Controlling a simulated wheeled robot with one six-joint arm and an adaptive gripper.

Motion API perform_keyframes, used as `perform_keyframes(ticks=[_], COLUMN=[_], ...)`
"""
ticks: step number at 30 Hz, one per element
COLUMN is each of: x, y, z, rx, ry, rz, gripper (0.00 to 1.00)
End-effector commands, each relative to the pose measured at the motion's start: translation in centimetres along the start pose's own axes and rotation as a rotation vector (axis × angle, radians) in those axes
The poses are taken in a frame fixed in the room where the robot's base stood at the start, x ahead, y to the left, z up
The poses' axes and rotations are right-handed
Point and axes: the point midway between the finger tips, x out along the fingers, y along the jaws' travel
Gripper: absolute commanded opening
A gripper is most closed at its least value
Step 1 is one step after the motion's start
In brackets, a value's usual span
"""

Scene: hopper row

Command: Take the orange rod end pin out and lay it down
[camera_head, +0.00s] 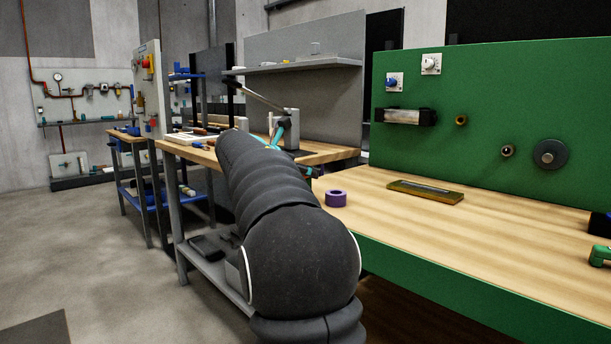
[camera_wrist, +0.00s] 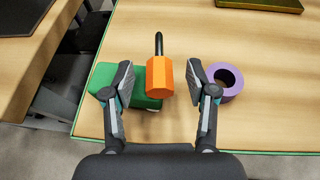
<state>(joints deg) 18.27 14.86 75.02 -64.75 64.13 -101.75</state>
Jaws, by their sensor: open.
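In the wrist view, the orange rod end pin (camera_wrist: 160,78) shows as an orange faceted head with a black rod (camera_wrist: 159,44) pointing away from me. It appears at the right side of a green block (camera_wrist: 103,77) on the wooden bench; whether it is seated in the block I cannot tell. My gripper (camera_wrist: 160,84) is open, with one finger on each side of the orange head and visible gaps to both. The left finger overlaps the green block in the picture. In the head view my arm hides the pin and the block.
A purple ring (camera_wrist: 224,82) lies on the bench just right of my right finger; it also shows in the head view (camera_head: 336,198). A brass-coloured tray (camera_head: 426,192) lies farther back before the green panel (camera_head: 490,110). Bare bench top lies between.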

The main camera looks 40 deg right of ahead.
Motion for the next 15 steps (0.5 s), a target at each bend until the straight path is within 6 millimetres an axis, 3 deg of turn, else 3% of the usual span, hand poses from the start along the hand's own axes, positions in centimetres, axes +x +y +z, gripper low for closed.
perform_keyframes(ticks=[4, 11, 15], x=[-0.06, -0.08, -0.09], y=[0.02, 0.02, 0.02], z=[0.02, 0.01, 0.02], rx=[0.0, 0.0, 0.0], ry=[0.0, 0.0, 0.0], rz=[0.001, 0.001, 0.001], gripper=[0.57, 0.0, 0.0])
